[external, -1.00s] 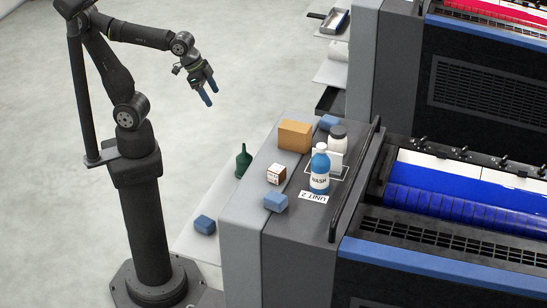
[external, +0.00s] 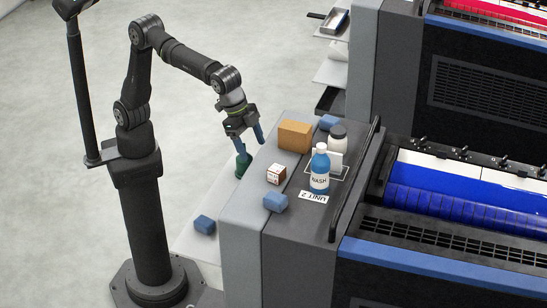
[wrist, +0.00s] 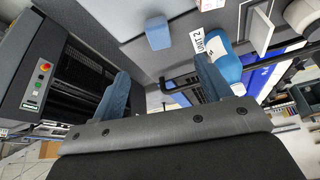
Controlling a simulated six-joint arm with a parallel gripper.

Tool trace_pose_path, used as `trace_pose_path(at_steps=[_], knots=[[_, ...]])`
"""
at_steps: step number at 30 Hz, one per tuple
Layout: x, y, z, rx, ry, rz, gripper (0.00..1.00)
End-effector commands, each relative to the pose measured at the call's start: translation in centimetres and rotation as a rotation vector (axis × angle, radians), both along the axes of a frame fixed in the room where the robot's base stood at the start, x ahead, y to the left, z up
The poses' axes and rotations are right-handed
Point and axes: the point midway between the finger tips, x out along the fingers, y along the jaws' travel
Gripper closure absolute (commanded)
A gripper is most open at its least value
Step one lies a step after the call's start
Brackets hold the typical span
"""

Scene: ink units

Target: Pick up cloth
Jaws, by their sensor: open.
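Several small blue folded pads that look like cloths are in the external view. One blue cloth (external: 275,202) lies on the front of the machine's top, next to the UNIT 2 label. Another (external: 328,122) lies at the back behind the cardboard box, and a third (external: 204,224) on the lower white shelf. My gripper (external: 251,144) is open and empty, pointing down near the machine's left edge, above and behind the front cloth. In the wrist view, the blue cloth by the label (wrist: 158,33) shows beyond my open fingers (wrist: 161,68).
On the machine's top stand a cardboard box (external: 294,136), a small patterned cube (external: 276,174), a blue WASH bottle (external: 320,170) and a dark-capped white jar (external: 338,136). A dark rail (external: 355,181) edges the top.

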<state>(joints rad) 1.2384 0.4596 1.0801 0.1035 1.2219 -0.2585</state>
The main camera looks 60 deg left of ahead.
Motion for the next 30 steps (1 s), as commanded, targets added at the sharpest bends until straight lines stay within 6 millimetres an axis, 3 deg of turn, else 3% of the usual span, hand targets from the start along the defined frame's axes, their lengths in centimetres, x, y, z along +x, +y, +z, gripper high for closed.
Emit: trace_pose_path(at_steps=[5, 19, 30], knots=[[-0.3, -1.3, -1.1, 0.003, 0.001, -0.008, 0.29], [1.7, -4.2, -9.9, 0.004, 0.001, -0.008, 0.29], [2.5, -5.1, -12.3, 0.002, 0.000, -0.007, 0.29]])
